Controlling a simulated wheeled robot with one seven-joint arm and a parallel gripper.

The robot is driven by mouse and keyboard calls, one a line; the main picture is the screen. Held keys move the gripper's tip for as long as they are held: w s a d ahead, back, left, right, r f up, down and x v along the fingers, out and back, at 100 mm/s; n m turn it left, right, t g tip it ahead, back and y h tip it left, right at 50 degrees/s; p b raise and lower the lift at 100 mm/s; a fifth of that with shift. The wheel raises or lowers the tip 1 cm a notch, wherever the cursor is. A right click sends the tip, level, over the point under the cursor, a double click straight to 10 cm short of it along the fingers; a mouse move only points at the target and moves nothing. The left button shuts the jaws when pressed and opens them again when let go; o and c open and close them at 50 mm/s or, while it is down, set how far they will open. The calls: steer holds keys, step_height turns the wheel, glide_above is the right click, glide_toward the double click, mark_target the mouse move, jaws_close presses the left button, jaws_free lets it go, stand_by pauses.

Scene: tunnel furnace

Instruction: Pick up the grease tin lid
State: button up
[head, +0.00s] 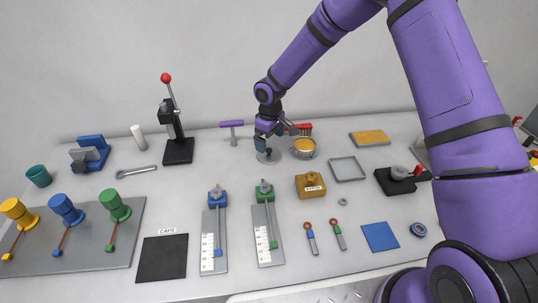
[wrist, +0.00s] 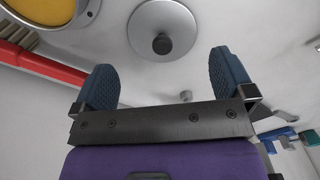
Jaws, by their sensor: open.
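The grease tin lid (wrist: 180,25) is a round grey metal disc with a dark knob (wrist: 162,44) in its middle. It lies on the table at the back, left of the open tin (head: 303,148) of yellow grease; in the head view the lid (head: 268,157) is partly hidden by my gripper. My gripper (head: 266,138) is above the lid, pointing down. In the wrist view my gripper (wrist: 165,80) has its two blue fingers wide apart with nothing between them. The knob lies ahead of the fingertips, roughly centred between them, and the fingers appear apart from it.
A red-handled brush (head: 304,129) lies behind the tin, close to my gripper. A purple T-handled tool (head: 232,126) is to the left. A grey square frame (head: 347,169) and a brass block (head: 310,185) lie to the right and front. The table just in front of the lid is clear.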

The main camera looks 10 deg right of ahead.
mark_target(270, 149)
steer(key=shift+s+f, duration=0.1)
steer(key=shift+f, duration=2.6)
steer(key=c, duration=0.6)
